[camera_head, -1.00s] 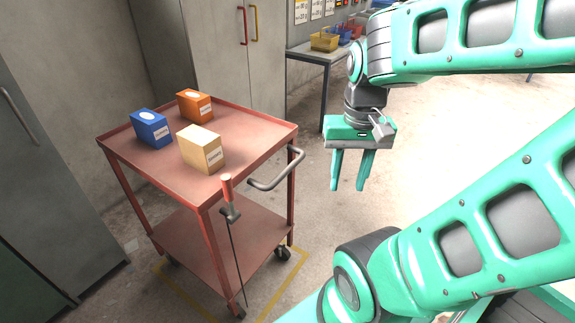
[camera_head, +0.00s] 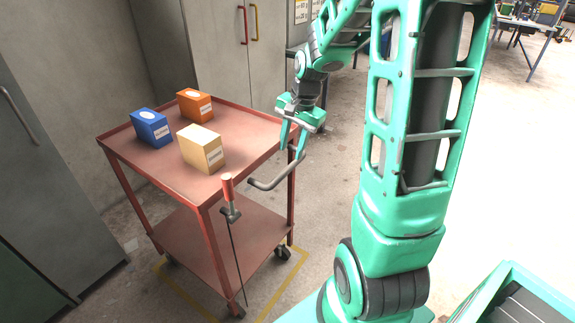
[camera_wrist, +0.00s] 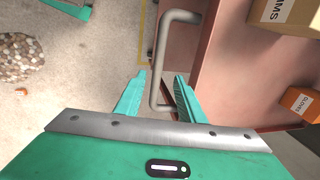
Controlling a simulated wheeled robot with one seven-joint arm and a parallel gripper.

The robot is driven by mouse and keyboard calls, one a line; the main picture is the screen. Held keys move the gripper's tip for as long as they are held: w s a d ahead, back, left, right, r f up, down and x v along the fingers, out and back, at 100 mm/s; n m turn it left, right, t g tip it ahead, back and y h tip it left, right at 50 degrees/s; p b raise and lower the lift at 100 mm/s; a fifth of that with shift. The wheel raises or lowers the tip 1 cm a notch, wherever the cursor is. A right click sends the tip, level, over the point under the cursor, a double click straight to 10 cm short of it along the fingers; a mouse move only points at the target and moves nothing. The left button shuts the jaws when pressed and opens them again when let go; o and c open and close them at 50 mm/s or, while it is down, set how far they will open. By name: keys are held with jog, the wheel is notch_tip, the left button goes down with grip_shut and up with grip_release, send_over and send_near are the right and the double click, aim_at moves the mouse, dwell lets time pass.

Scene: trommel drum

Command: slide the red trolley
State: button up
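The red trolley (camera_head: 243,147) stands at the left of the head view, with an upper and a lower shelf on casters. Its grey handle (camera_head: 277,180) sticks out from the right end of the upper shelf. My gripper (camera_head: 292,143) is open at the far part of this handle. In the wrist view the handle (camera_wrist: 154,75) reaches between the spread fingers of my gripper (camera_wrist: 160,88); I cannot tell whether either finger touches it. A blue box (camera_head: 150,128), an orange box (camera_head: 195,105) and a cream box (camera_head: 201,149) stand on the upper shelf.
A red-handled tool (camera_head: 228,188) with a thin rod hangs at the trolley's near corner. Grey cabinets (camera_head: 205,50) stand behind and to the left. A yellow line (camera_head: 187,292) marks the floor around the trolley.

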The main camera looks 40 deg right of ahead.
aim_at(287, 168)
jog(key=f, duration=0.2)
jog(key=w+f, duration=0.1)
jog(key=f, duration=0.5)
jog(key=shift+w+a, duration=0.2)
jog(key=shift+a, duration=0.05)
jog(key=shift+c, duration=0.6)
